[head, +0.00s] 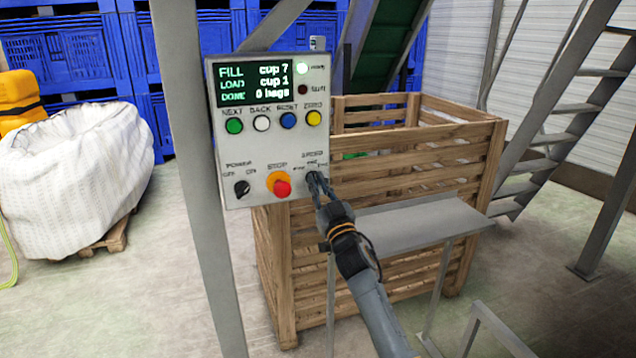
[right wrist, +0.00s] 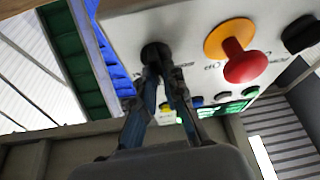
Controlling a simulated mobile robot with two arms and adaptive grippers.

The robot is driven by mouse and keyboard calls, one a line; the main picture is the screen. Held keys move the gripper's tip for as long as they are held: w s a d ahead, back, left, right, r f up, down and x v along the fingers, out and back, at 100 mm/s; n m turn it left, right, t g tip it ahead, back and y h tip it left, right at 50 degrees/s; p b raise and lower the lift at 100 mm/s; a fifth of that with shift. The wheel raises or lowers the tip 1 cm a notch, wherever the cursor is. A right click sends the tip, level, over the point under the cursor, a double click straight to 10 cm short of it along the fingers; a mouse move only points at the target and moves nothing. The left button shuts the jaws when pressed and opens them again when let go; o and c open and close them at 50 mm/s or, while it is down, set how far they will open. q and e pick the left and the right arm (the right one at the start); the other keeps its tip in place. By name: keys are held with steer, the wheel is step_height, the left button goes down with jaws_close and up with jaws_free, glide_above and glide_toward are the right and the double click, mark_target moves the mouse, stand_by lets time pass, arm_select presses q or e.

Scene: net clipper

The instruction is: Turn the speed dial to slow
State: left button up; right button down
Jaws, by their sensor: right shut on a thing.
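The grey control panel (head: 266,135) hangs on a post, with a lit display and several coloured buttons. The black speed dial (right wrist: 153,53) sits at its lower right corner, below the label SPEED. My right gripper (head: 316,183) is at the dial, its two fingers shut on it; the gripper also shows in the right wrist view (right wrist: 160,68). The fingers cover most of the dial in the head view, so I cannot tell which setting it points to. My left gripper is not in view.
Beside the dial are the red stop button (head: 280,186) on its orange base and the black power switch (head: 242,188). A grey shelf (head: 415,224) and a wooden crate (head: 400,165) stand behind my right arm. A white bulk bag (head: 70,180) is at left.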

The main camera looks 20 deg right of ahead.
steer(key=shift+n+g+y+p, duration=0.35)
steer(key=shift+n+y+p, duration=0.4)
steer(key=shift+n, duration=1)
steer(key=shift+n+g+y+p, duration=0.4)
steer(key=shift+n+y+p, duration=0.4)
steer(key=shift+n, duration=0.9)
steer(key=shift+n+g+y+p, duration=0.35)
steer(key=shift+n+y+p, duration=0.4)
steer(key=shift+n, duration=1.3)
steer(key=c, duration=1.4)
jaws_free()
steer(key=v, duration=1.2)
